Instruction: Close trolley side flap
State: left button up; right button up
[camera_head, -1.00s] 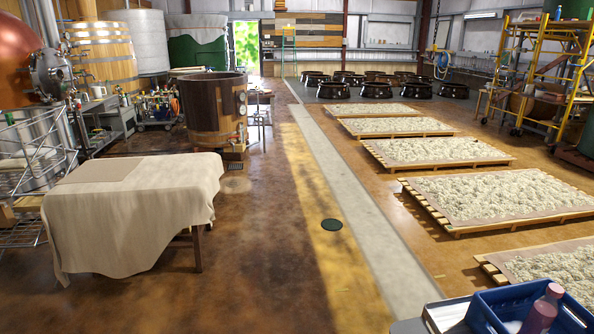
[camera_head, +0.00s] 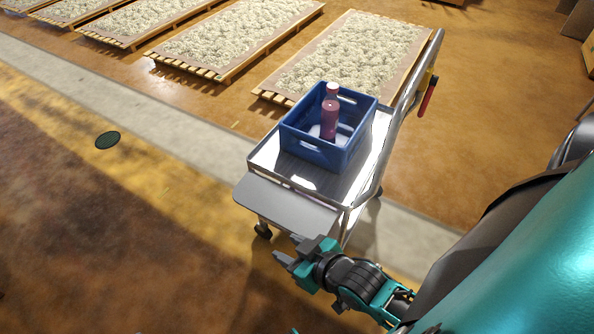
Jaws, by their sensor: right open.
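The metal trolley (camera_head: 268,152) stands in the middle of the head view with a blue crate on its top. Its side flap (camera_head: 285,207), a plain grey panel, sticks out from the near end, roughly level with the top. My right gripper (camera_head: 287,249) is open and empty, just in front of the flap's near edge and seemingly lower than it. I cannot tell whether the fingers touch the flap or the trolley frame. My left gripper is not in view.
The blue crate (camera_head: 305,148) holds a bottle with pinkish-red contents (camera_head: 329,115). A red-handled item (camera_head: 427,97) hangs at the trolley's far right post. Low pallets (camera_head: 235,40) of pale material lie behind.

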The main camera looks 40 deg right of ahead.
aim_at(297, 213)
jog(key=i+j+z, duration=0.25)
jog(key=z, duration=0.2)
jog(key=i+j+z, duration=0.15)
jog(key=j+z, duration=0.35)
jog(key=i+j+z, duration=0.1)
jog(key=j+z, duration=0.15)
jog(key=j, duration=0.15)
jog(key=i+j+z, duration=0.1)
jog(key=j+z, duration=0.4)
jog(key=j, duration=0.75)
